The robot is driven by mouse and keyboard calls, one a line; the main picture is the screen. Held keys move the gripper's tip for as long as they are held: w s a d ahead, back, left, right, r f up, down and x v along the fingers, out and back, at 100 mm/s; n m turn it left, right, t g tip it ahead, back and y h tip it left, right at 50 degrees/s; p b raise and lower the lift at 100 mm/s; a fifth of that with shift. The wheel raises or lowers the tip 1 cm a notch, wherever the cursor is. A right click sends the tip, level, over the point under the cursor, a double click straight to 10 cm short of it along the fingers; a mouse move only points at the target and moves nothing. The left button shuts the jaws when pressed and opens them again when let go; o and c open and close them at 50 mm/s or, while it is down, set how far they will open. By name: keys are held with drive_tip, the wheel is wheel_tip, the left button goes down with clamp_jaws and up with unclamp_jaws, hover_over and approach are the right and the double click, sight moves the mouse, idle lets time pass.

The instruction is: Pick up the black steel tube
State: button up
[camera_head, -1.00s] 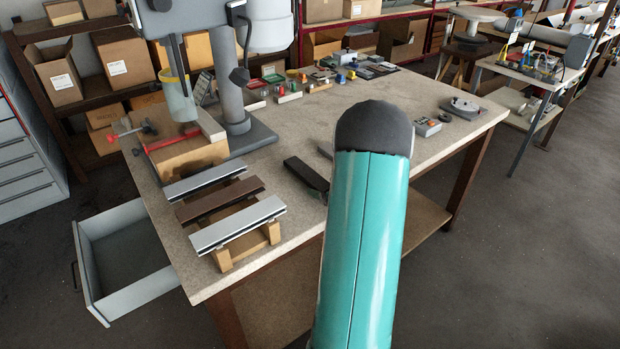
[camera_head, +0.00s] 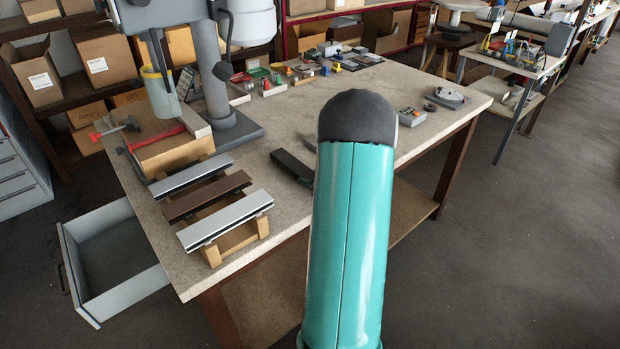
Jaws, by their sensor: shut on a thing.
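A black bar-shaped piece (camera_head: 292,166), which looks like the black steel tube, shows at the middle of the bench, just left of my teal arm. Its right end is hidden behind my arm. I cannot tell whether it rests on the bench top or is slightly above it. My gripper is hidden behind my own arm link, so its fingers and their contact with the tube do not show. A small grey piece shows at the arm's left edge; I cannot tell what it is.
On the workbench (camera_head: 290,212), a brown profile (camera_head: 205,196) lies between two silver profiles (camera_head: 192,175) (camera_head: 225,220) on wooden supports. A drill press (camera_head: 212,85) stands behind them. Small parts line the back. An open drawer (camera_head: 130,284) juts out at left. The floor at right is clear.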

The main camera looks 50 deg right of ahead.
wheel_tip(320, 180, up, 3)
drive_tip(key=shift+f, duration=0.1)
drive_tip(key=a+r, duration=0.9)
drive_tip(key=a, duration=0.5)
drive_tip(key=shift+s+r, duration=0.25)
drive_tip(key=shift+s, duration=0.05)
